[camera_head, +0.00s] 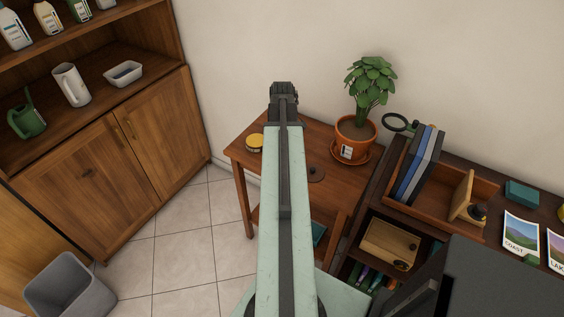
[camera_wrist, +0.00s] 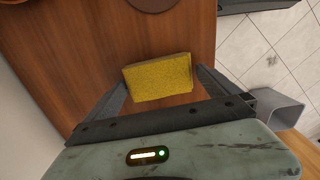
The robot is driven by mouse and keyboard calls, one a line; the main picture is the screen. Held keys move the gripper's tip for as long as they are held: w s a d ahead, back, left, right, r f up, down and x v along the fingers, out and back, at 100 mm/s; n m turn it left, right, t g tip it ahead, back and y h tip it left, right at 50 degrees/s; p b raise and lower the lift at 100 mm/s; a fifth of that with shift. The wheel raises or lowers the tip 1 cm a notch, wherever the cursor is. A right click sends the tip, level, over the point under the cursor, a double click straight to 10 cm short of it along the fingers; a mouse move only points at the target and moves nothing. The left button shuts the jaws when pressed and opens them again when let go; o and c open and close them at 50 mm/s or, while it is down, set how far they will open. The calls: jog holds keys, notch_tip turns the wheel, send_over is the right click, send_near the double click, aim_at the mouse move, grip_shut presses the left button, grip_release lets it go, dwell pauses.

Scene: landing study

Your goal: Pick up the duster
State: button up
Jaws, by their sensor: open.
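The duster appears to be a yellow, rough-textured block (camera_wrist: 158,78) lying on the brown wooden table. In the head view it is a small yellow shape (camera_head: 255,141) near the table's far left end, left of my arm. My gripper (camera_wrist: 163,78) is open, with one finger at each side of the block in the wrist view. The fingers are not closed on it; how high they are above the table is hard to tell. In the head view my gripper (camera_head: 284,90) shows against the wall, its fingertips not clear.
A potted plant (camera_head: 354,136) stands at the table's back. A dark shelf unit (camera_head: 375,217) with a wooden tray adjoins on the right. A grey bin (camera_head: 68,287) stands on the tiled floor at left.

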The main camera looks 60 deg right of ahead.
jog(key=shift+f, duration=0.25)
jog(key=c, duration=1.2)
jog(key=shift+o, duration=0.2)
jog(key=shift+r, duration=0.1)
notch_tip(320, 180, up, 10)
jog(key=p, duration=1)
jog(key=o, duration=0.8)
jog(key=c, duration=1)
